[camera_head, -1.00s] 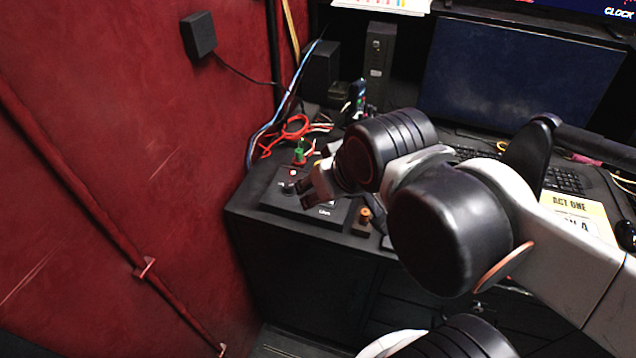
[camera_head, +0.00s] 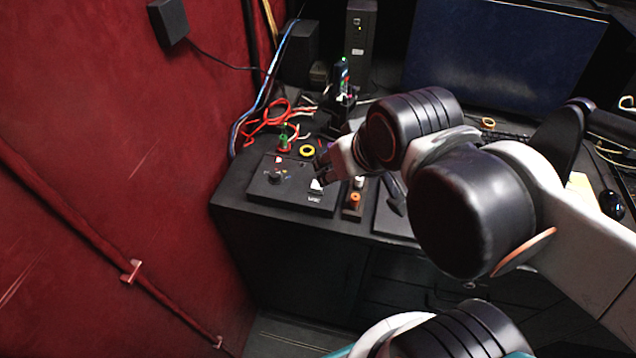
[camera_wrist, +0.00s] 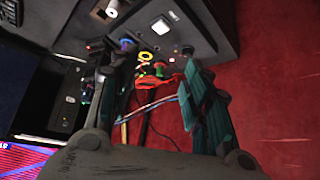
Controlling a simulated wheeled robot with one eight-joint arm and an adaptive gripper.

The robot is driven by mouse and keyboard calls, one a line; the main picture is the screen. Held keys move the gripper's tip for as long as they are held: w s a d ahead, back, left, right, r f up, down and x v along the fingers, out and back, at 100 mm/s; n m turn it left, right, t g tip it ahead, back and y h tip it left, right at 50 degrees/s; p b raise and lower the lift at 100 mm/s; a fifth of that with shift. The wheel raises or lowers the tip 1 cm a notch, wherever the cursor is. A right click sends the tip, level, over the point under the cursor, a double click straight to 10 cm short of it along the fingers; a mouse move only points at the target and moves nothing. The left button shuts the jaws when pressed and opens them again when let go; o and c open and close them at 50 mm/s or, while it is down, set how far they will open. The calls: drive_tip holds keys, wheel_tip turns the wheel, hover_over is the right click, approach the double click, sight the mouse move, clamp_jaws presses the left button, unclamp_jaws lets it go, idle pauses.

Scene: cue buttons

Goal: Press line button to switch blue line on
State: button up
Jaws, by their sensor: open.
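A black control box (camera_head: 262,192) sits at the desk's left front corner. It carries a dark knob, a small red light and a white button (camera_head: 316,186) with a small white label in front of it, too blurred to read. The wrist view shows a white square button (camera_wrist: 161,25) on a dark box near the top. I cannot tell which control is the line button, and no blue line shows clearly lit. My gripper (camera_head: 324,168) is just above and behind the white button, apparently apart from it. Its fingers (camera_wrist: 148,72) are spread and empty in the wrist view.
A small block with an orange knob (camera_head: 354,199) stands right of the box. A yellow ring (camera_head: 307,151), a green knob (camera_head: 284,138) and red cables (camera_head: 262,122) lie behind it. The red wall (camera_head: 110,130) is close on the left. A monitor (camera_head: 500,65) stands behind my arm.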

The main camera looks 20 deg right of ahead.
clamp_jaws()
idle(1.4)
